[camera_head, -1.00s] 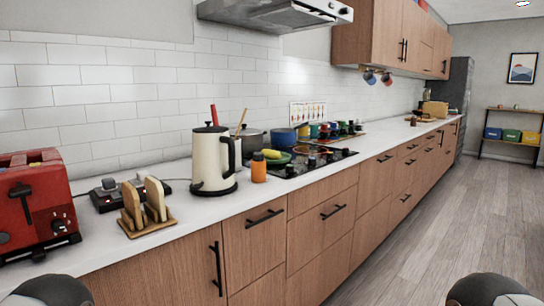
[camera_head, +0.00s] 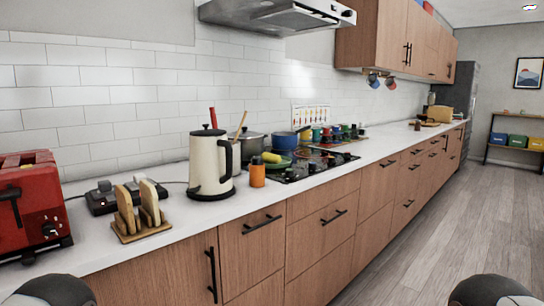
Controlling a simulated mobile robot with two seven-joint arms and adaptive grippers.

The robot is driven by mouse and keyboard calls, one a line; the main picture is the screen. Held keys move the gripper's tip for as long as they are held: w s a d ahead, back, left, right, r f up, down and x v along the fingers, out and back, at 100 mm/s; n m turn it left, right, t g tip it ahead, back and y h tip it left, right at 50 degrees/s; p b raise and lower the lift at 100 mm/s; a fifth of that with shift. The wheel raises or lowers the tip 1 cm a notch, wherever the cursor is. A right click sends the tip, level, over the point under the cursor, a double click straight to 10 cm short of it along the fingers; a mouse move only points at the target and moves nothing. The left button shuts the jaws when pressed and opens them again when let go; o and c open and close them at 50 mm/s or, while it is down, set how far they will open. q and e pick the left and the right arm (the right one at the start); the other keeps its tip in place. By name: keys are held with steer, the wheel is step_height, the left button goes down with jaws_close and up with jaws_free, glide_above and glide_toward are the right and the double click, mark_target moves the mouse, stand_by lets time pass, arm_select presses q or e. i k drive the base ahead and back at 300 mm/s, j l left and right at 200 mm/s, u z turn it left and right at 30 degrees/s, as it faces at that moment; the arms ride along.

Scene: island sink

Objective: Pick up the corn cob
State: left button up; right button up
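A small yellow thing (camera_head: 271,158), which looks like the corn cob, lies on a green dish (camera_head: 280,165) near the stove. It is small in the head view, and I cannot make out its detail. The dish is just behind and right of an orange bottle (camera_head: 257,175). Neither gripper shows; only rounded dark and grey parts of my arms show at the bottom left and bottom right corners, well short of the corn cob.
A cream kettle (camera_head: 209,165) stands left of the bottle. A toast rack (camera_head: 140,226) and red toaster (camera_head: 25,205) stand further left on the white counter (camera_head: 190,214). Pots crowd the stove behind. A range hood (camera_head: 285,14) hangs above. The floor (camera_head: 445,225) at right is clear.

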mark_target(270, 158)
steer(key=i+l, duration=0.2)
steer(key=l, duration=0.15)
steer(key=i+l+u, duration=0.1)
steer(key=i+l, duration=0.3)
steer(key=l, duration=0.25)
steer(key=i+l+u, duration=0.1)
steer(key=l, duration=0.25)
steer(key=i+l, duration=0.45)
steer(key=l, duration=0.3)
steer(key=i+l+u, duration=0.1)
steer(key=l, duration=0.25)
steer(key=i+l, duration=0.25)
steer(key=l, duration=0.15)
steer(key=i+u, duration=0.05)
